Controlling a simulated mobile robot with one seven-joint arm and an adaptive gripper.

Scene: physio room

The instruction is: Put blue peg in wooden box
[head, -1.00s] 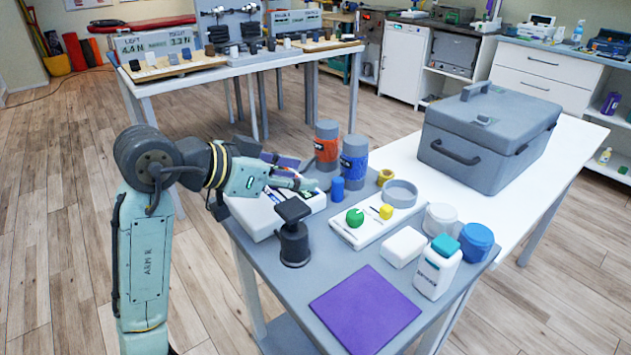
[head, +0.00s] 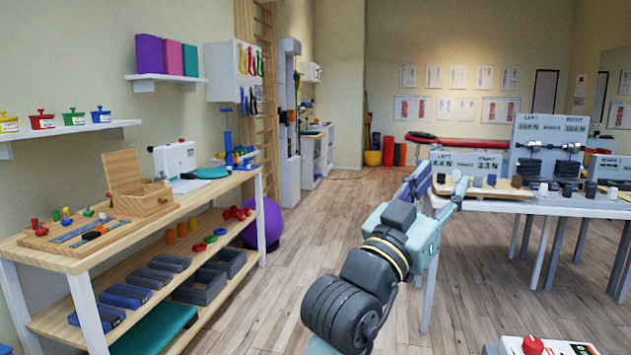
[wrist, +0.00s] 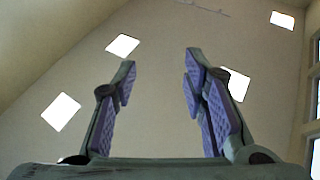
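The wooden box (head: 150,205) stands with its lid raised on the wooden bench at the left of the head view. Beside it lies a wooden pegboard (head: 62,243) with several small coloured pegs. A small bluish peg (head: 66,212) seems to stand near its back edge, but it is too small to be sure. My gripper (head: 455,190) is raised right of centre in the head view, far from the bench. In the wrist view my gripper (wrist: 160,75) has its fingers apart and nothing between them, facing bare wall or ceiling.
Clear wooden floor (head: 310,240) lies between bench and arm. A white table (head: 560,203) stands at the right.

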